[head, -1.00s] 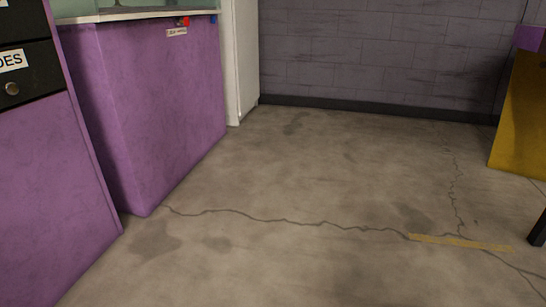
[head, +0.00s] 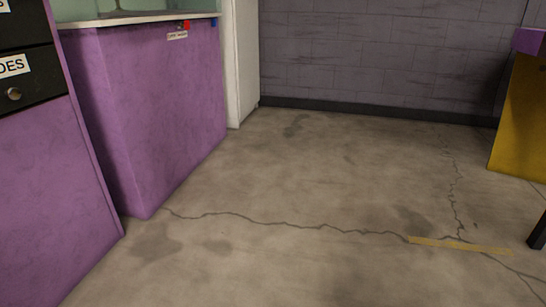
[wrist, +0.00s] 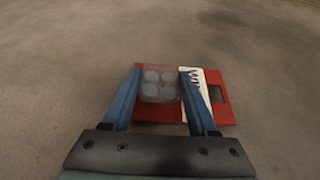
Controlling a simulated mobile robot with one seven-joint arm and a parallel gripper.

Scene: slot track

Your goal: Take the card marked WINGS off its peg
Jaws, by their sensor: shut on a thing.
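In the wrist view my gripper (wrist: 160,100) has its two blue fingers closed on a flat red card (wrist: 225,108). A clear block with round dimples (wrist: 160,85) sits between the fingers on the card. A white label (wrist: 197,90) on the card starts with what looks like a W; the right finger hides the rest. The card has a dark cutout near its right edge. Only bare floor shows around the card, and no peg is in the wrist view. The head view does not show my gripper or the card.
In the head view a purple counter (head: 175,110) stands at the left, with small red and blue items and a white tag (head: 177,35) at its top edge. A drawer unit (head: 30,70) is nearer. A yellow panel (head: 522,120) stands at the right. The cracked concrete floor between is open.

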